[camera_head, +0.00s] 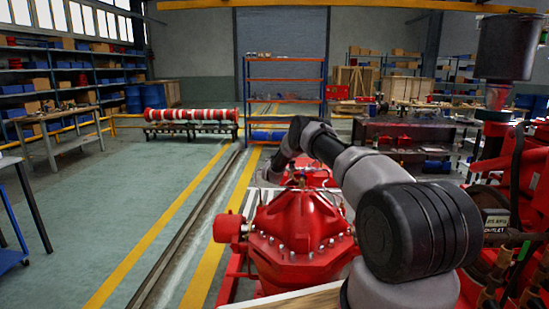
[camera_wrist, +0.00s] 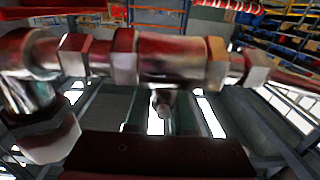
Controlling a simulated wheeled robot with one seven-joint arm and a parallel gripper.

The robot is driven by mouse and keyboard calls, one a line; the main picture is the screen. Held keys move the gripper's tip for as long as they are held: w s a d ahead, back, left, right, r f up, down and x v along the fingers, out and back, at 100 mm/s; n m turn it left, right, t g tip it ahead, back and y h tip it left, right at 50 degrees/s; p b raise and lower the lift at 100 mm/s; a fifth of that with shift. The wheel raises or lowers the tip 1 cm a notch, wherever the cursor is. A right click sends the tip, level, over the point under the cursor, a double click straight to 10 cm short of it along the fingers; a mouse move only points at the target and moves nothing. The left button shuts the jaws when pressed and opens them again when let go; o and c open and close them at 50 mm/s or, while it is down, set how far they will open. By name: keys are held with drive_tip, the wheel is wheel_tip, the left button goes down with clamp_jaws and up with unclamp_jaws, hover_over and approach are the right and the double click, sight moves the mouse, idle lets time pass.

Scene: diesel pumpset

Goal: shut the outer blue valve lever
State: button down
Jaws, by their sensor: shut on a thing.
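In the wrist view, a shiny metal valve body (camera_wrist: 175,60) lies across the upper part, very close, with hex fittings (camera_wrist: 125,57) on its pipe. A short round stem (camera_wrist: 165,103) shows below it. A dark reddish plate (camera_wrist: 160,158) fills the bottom middle. I cannot make out a blue lever in either view. I cannot make out my gripper's fingers in the wrist view. In the head view, my arm reaches forward over the pump, and its far end is hidden behind its own links and the red machinery.
The red pump casing (camera_head: 300,235), ringed with bolts, stands below my arm. A red engine (camera_head: 500,225) with hoses stands close on the right. A workbench (camera_head: 420,138) and an orange-framed shelf (camera_head: 286,95) stand behind. The floor (camera_head: 130,200) at left is open.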

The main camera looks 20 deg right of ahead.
drive_tip(key=c, duration=0.8)
unclamp_jaws()
drive_tip(key=v, duration=1)
drive_tip(key=shift+s+a, duration=0.1)
drive_tip(key=shift+s, duration=0.3)
